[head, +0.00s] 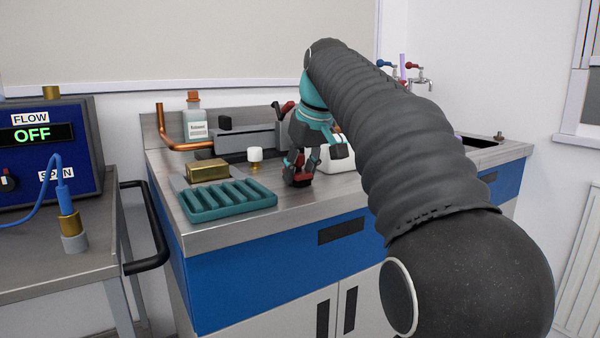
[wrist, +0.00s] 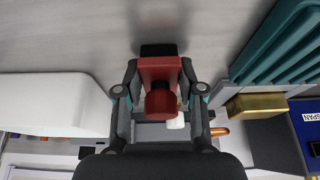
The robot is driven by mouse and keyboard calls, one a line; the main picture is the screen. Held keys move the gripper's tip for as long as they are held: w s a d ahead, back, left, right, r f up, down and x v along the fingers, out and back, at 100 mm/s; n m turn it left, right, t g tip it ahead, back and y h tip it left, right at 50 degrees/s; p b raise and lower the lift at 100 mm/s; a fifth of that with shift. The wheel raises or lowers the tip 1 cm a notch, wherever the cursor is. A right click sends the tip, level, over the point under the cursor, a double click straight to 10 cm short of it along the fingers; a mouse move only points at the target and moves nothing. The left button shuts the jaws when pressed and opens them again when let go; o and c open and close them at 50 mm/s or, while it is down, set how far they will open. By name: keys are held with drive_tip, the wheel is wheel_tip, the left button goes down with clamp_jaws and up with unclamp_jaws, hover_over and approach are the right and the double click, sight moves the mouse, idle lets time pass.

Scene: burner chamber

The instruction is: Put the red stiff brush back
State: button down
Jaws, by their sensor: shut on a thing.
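The red stiff brush (wrist: 158,72) is between the fingers of my gripper (wrist: 160,100) in the wrist view, its dark end pointing away toward the steel bench top. In the head view my gripper (head: 303,165) is low over the bench, with part of the red brush (head: 302,179) showing at its fingertips. I cannot tell whether the brush touches the bench. The teal slotted tray (head: 228,212) lies just left of my gripper in the head view, and it also shows at the upper right of the wrist view (wrist: 268,48).
Behind the tray are a brass block (head: 207,170), a white-topped brass piece (head: 255,156) and a labelled bottle (head: 195,124). A copper pipe (head: 180,145) bends at the back left. A white object (wrist: 50,104) is close beside my gripper. Bench top in front of my gripper is clear.

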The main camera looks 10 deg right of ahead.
drive_tip(key=shift+f, duration=0.1)
drive_tip(key=c, duration=0.7)
unclamp_jaws()
drive_tip(key=p+v, duration=0.3)
drive_tip(key=v, duration=0.9)
drive_tip(key=shift+p, duration=0.3)
